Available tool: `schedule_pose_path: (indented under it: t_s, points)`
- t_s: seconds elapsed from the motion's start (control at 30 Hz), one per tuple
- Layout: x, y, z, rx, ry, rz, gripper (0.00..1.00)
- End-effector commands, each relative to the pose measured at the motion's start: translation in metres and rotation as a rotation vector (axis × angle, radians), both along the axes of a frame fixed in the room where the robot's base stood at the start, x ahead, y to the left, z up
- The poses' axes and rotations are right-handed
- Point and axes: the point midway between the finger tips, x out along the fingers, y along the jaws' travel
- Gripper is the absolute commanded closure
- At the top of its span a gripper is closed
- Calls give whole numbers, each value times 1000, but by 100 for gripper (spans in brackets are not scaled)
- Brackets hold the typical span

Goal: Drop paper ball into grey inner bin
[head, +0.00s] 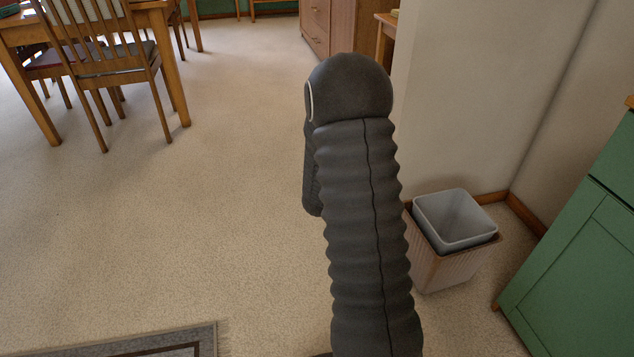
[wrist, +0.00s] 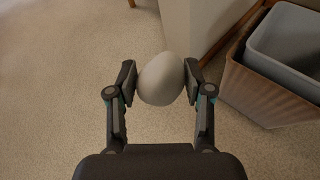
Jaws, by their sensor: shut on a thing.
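My gripper (wrist: 160,80) is shut on a white, rounded paper ball (wrist: 161,84), held between the two fingertips in the wrist view. The ball is above the carpet, to the left of the bin. The grey inner bin (head: 458,240) sits inside a pinkish-beige ribbed outer bin (head: 436,268) in the head view, at the right of my arm. In the wrist view the grey inner bin (wrist: 290,50) and the outer bin (wrist: 255,91) are at the upper right, cut off by the frame edge. In the head view my arm hides the gripper and ball.
A white wall (head: 490,90) stands behind the bin. A green cabinet (head: 580,265) is at the right. A wooden chair (head: 105,55) and table (head: 168,60) stand at the upper left. A rug (head: 180,343) lies at the lower left.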

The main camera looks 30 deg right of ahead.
Motion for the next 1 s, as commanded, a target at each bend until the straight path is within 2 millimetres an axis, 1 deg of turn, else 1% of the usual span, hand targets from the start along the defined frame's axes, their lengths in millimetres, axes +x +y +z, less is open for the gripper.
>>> schedule_pose_path:
  t_s: [0.03,0.2,0.37,0.4,0.47,0.5,0.6,0.7,0.8,0.9,1.0]
  points:
    - [-6,-23,0,-2,0,-52,59]
    - [-30,-91,-3,-8,-3,-221,59]
    - [-60,-152,-6,-11,-4,-382,59]
    - [-68,-167,-7,-11,-5,-425,59]
    - [-82,-189,-8,-11,-5,-487,59]
    - [-91,-203,-9,-11,-4,-530,59]
    - [-116,-236,-11,-7,-3,-634,59]
    - [-138,-264,-12,0,-4,-730,59]
    - [-157,-285,-13,7,-5,-814,59]
    - [-170,-299,-13,14,-3,-876,59]
    - [-178,-307,-13,20,-3,-917,59]
